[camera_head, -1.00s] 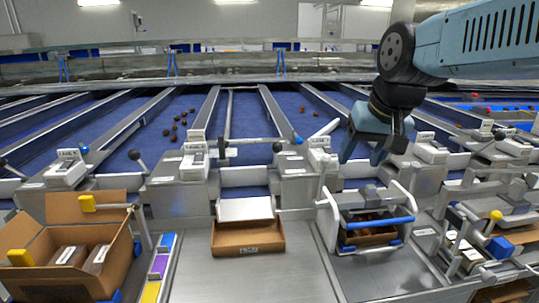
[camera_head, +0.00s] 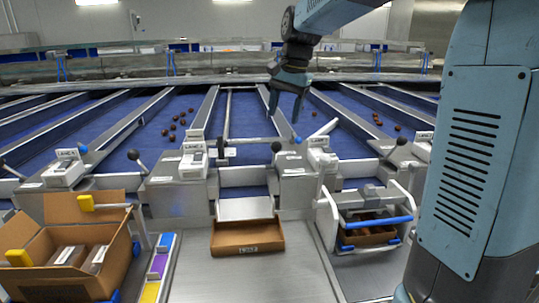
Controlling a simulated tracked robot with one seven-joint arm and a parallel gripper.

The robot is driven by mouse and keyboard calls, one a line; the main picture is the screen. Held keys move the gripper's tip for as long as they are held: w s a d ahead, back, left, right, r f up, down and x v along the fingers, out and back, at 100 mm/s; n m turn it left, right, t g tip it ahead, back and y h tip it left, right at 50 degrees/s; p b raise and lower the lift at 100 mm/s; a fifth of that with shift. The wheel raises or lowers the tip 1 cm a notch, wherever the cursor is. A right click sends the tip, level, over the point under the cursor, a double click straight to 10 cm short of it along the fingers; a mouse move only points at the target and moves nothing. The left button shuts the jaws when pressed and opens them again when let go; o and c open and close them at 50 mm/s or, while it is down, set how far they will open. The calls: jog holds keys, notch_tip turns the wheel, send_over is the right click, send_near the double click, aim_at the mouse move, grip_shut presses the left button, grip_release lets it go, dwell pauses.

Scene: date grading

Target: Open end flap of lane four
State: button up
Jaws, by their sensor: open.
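My gripper (camera_head: 285,112) hangs open and empty, fingers pointing down, above the far part of the central lanes. It appears apart from any lever or flap. Blue lanes run between metal rails toward metal end plates. The middle lane's end plate (camera_head: 243,176) stands above a pale chute (camera_head: 245,208) and an open brown carton (camera_head: 248,238). A black-knobbed lever (camera_head: 277,147) and a blue knob (camera_head: 297,140) are at its right. Another black-knobbed lever (camera_head: 134,155) is at the lane to its left. Lane numbers are too small to read, so I cannot tell which is lane four.
A large open carton (camera_head: 110,238) with boxes stands at front left, beside coloured strips (camera_head: 160,265). A blue-handled frame (camera_head: 380,220) holds a carton at right. My arm hides the far right. Brown dates (camera_head: 178,124) lie on a left lane.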

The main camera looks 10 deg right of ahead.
aim_at(275, 153)
jog(key=f, duration=0.4)
jog(key=w+a+f, duration=0.1)
jog(key=f, duration=0.4)
jog(key=a+f, duration=0.1)
jog(key=f, duration=0.3)
jog(key=shift+w+a+f, duration=0.1)
jog(key=shift+w+f, duration=0.1)
jog(key=shift+w, duration=0.05)
grip_shut()
